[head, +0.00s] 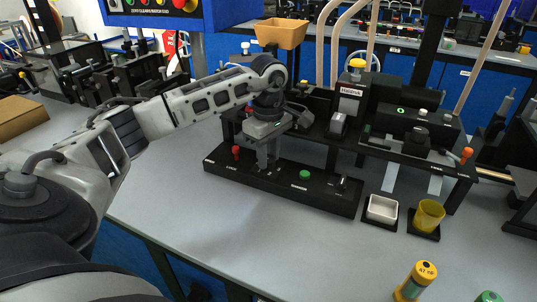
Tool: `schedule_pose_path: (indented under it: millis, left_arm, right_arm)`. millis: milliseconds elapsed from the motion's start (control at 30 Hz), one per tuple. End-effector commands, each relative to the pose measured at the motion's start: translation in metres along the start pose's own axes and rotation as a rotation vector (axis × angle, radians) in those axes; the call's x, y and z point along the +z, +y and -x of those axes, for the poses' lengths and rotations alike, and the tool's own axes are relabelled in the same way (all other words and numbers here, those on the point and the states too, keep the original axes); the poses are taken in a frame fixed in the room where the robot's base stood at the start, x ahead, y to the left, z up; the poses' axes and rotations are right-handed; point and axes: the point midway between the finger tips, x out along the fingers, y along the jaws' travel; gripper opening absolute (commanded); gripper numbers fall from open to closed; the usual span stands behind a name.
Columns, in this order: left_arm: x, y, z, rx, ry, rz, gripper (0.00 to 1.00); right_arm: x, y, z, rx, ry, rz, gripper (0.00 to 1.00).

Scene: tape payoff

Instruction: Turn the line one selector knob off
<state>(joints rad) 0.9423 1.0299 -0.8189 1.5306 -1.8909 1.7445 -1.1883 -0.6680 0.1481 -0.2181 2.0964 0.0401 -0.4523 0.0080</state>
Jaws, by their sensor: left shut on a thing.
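A long black control panel (283,188) lies on the grey bench. It carries a red-topped control (236,152) at its left, a green button (305,174) right of the middle and a small dark switch with a light lever (342,184) near its right end. My left gripper (267,164) points down onto the panel between the red control and the green button. Its fingers are shut on a small control there, apparently the selector knob, which they hide. The knob's angle cannot be seen. My right gripper is not in view.
A black machine stand (400,152) rises behind the panel. A white tray (382,209) and a yellow cup (429,214) stand right of it. A yellow bottle (416,280) stands at the front right. The bench in front of the panel is mostly clear.

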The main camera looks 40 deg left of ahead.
Motion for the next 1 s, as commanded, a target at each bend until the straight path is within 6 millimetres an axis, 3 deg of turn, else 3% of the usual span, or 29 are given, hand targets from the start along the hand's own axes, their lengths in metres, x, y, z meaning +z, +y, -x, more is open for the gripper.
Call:
schedule_pose_path:
  millis: [500,1000]
  left_arm:
    - [0.0003,0.0005,0.0007,0.003,0.0,-0.403,0.06]
    - [0.0005,0.0005,0.0014,0.003,-0.001,-0.524,0.06]
  right_arm:
    - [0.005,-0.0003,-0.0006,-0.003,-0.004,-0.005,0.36]
    - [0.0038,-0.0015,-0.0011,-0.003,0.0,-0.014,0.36]
